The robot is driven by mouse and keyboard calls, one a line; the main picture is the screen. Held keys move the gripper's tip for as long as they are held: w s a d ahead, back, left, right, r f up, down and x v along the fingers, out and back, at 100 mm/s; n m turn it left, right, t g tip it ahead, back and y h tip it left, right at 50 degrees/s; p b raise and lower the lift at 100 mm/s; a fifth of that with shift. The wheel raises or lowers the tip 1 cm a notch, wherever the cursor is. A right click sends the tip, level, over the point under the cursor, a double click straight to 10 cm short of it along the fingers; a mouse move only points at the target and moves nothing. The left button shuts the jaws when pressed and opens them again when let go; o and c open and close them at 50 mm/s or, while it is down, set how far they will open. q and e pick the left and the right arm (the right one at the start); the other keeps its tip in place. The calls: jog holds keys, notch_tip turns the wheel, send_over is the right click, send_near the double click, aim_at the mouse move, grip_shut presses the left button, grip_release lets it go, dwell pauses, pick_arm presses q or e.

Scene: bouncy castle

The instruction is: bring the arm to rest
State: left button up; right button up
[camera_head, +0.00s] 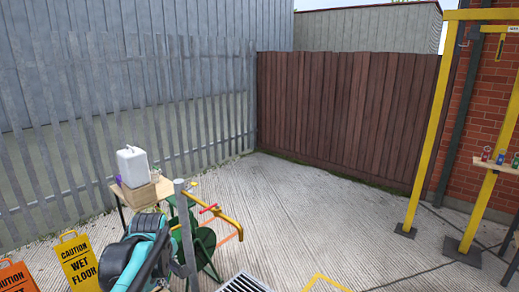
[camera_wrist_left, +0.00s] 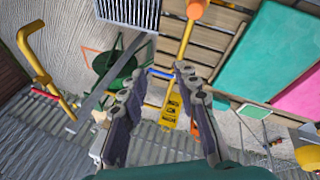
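My left arm shows in the head view at the lower left as teal and black links, and its fingertips are hard to make out there. In the left wrist view my left gripper (camera_wrist_left: 157,80) has its two dark fingers spread apart with nothing between them. Behind the gap, farther off, are the green hose reel and a yellow sign. My right gripper is in neither view.
A yellow standpipe (camera_head: 216,219) and green hose reel (camera_head: 204,243) stand close to my left arm. Behind are a white jerrycan (camera_head: 132,167) and cardboard box (camera_head: 148,191). A wet-floor sign (camera_head: 78,262) stands left. Open concrete (camera_head: 310,205) lies right of the reel.

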pick_arm(q)
jog(key=s+d+f+m+t, duration=0.1)
jog(key=s+d+f+m, duration=0.1)
jog(key=s+m, duration=0.3)
jog(key=s+d+f+m+t, duration=0.1)
jog(key=s+d+f+m, duration=0.1)
jog(key=s, duration=0.6)
jog(key=s+d+f+m+t+h, duration=0.1)
jog(key=s+d+f+m, duration=0.2)
jog(key=s+m, duration=0.3)
jog(key=shift+s+d+m, duration=0.3)
jog(key=shift+s+m, duration=0.1)
jog(key=shift+m, duration=0.4)
